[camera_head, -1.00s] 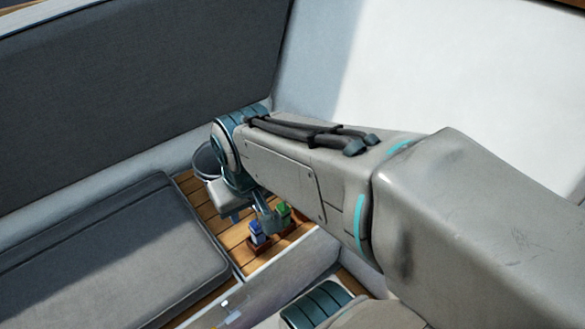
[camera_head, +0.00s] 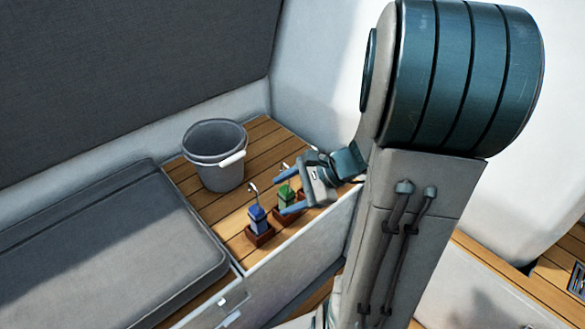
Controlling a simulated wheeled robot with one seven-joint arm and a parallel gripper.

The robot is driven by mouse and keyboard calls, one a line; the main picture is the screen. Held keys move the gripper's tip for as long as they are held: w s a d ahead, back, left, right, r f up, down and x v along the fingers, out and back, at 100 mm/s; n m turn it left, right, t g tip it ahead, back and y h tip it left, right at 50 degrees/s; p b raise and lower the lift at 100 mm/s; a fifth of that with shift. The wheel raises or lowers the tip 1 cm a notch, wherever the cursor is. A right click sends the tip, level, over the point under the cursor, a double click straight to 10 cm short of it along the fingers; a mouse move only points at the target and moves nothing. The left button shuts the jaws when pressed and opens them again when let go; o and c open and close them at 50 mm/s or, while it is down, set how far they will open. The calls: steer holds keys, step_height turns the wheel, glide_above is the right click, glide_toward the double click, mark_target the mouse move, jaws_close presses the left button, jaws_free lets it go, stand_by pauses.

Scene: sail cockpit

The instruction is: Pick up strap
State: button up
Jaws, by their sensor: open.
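I cannot make out a strap in this view. My gripper (camera_head: 289,190) is open, and its two blue fingers point left over the wooden slatted surface. In the picture a small green bottle (camera_head: 286,194) shows between or just behind the fingers. I cannot tell whether they touch it. A blue bottle (camera_head: 257,218) stands in a reddish-brown holder to the left and nearer. Part of another reddish-brown holder shows beside the green bottle, partly hidden by my gripper.
A grey bucket (camera_head: 215,160) with a white handle stands behind the bottles. A grey cushion (camera_head: 110,245) fills the left, and a dark backrest (camera_head: 120,75) rises behind it. Bare wooden slats (camera_head: 238,242) lie around the bottles. My arm hides much of the right side.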

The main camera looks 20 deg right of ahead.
steer(key=w+d+f+m+t+h+b, duration=0.2)
steer(key=w+d+f+m+t+b, duration=0.15)
steer(key=d+f+m, duration=0.45)
steer(key=w+d+f+m+t+h+b, duration=0.25)
steer(key=d+f+m+t, duration=0.3)
steer(key=d, duration=0.35)
steer(key=shift+m+g, duration=0.35)
steer(key=shift+g, duration=0.05)
steer(key=b+x, duration=0.1)
steer(key=x, duration=0.3)
steer(key=b+x, duration=0.1)
steer(key=x, duration=0.3)
steer(key=b+x, duration=0.1)
steer(key=x, duration=0.3)
steer(key=shift+w+f, duration=0.2)
steer(key=shift+f, duration=0.25)
steer(key=shift+r, duration=0.1)
steer(key=c, duration=1.3)
